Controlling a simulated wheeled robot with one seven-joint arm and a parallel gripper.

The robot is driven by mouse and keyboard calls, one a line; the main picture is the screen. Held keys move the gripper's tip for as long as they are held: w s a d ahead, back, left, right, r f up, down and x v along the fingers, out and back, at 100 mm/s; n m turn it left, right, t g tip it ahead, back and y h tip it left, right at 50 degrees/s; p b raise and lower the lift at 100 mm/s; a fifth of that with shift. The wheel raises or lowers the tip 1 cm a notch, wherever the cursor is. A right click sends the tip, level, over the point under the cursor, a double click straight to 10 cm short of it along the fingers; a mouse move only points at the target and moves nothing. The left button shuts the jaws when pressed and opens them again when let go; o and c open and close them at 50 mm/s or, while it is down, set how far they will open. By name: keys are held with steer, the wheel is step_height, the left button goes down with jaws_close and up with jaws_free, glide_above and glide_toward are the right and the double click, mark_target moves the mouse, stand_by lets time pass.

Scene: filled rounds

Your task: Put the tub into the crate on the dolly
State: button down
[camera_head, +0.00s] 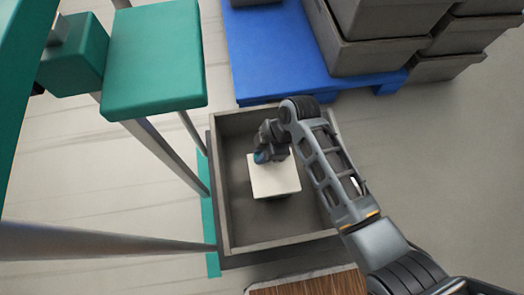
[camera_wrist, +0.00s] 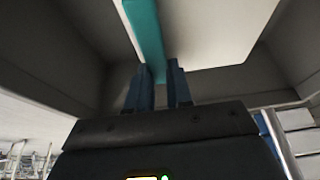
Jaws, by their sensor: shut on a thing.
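The tub (camera_head: 277,178) shows as a pale, square-topped thing within the walls of the grey crate (camera_head: 228,215) in the head view. My gripper (camera_head: 270,155) reaches down into the crate at the tub's far edge. In the wrist view, my gripper's fingers (camera_wrist: 160,92) are shut on a teal strip at the edge of the pale tub (camera_wrist: 205,30). A dark shadow lies under the tub's near edge; I cannot tell whether it touches the crate floor. The dolly is mostly hidden beneath the crate; a teal edge (camera_head: 212,263) shows at the left.
A teal-topped stand (camera_head: 155,60) with metal legs is close on the crate's left. A blue pallet (camera_head: 270,50) with stacked grey crates (camera_head: 370,50) is behind. A brown wooden surface (camera_head: 310,284) is at the near edge. Open floor (camera_head: 450,170) lies to the right.

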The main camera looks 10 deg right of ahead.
steer(key=shift+f, duration=0.2)
stand_by(0.4)
steer(key=shift+c, duration=2.3)
jaws_free()
steer(key=shift+r, duration=0.15)
step_height(320, 180, up, 7)
steer(key=p, duration=0.7)
steer(key=shift+s+f, duration=0.1)
steer(key=shift+f, duration=0.1)
